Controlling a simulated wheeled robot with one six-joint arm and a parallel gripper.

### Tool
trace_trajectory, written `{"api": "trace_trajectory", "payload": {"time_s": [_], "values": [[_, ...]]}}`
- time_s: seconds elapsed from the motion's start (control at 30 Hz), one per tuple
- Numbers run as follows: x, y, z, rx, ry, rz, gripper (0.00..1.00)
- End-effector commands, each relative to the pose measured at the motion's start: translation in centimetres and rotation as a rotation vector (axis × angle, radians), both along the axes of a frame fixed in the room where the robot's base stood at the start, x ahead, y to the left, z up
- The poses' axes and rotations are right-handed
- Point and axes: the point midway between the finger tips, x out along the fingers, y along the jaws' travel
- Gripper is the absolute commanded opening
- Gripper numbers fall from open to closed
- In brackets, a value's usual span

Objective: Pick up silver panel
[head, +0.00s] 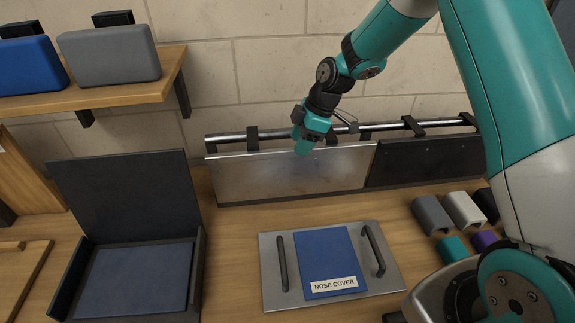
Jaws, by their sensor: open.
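The silver panel (262,172) is a flat metallic sheet standing upright in a rack against the back wall, below a metal rail (225,139). My gripper (302,150) is in front of the panel's upper right part, near its top edge. My gripper is open and holds nothing that I can see. It hides a small piece of the panel's top edge. Whether the fingers touch the panel cannot be told from this one view.
A black panel (420,160) stands right of the silver one. A grey tray (272,294) with a blue nose cover (328,255) lies in front. An open dark box (200,262) is at left. Coloured blocks (432,214) sit at right. A wooden shelf (130,97) holds blue and grey pads.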

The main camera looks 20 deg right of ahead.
Motion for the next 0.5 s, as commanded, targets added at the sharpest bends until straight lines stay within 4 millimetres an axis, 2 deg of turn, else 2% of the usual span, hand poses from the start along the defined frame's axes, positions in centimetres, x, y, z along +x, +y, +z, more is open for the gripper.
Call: {"api": "trace_trajectory", "payload": {"time_s": [0.23, 0.5], "values": [[0.5, 1.7, -2.9, 0.0, 0.004, 0.003, 0.49], [0.6, 1.8, -3.5, 0.0, 0.0, 0.002, 0.49]]}}
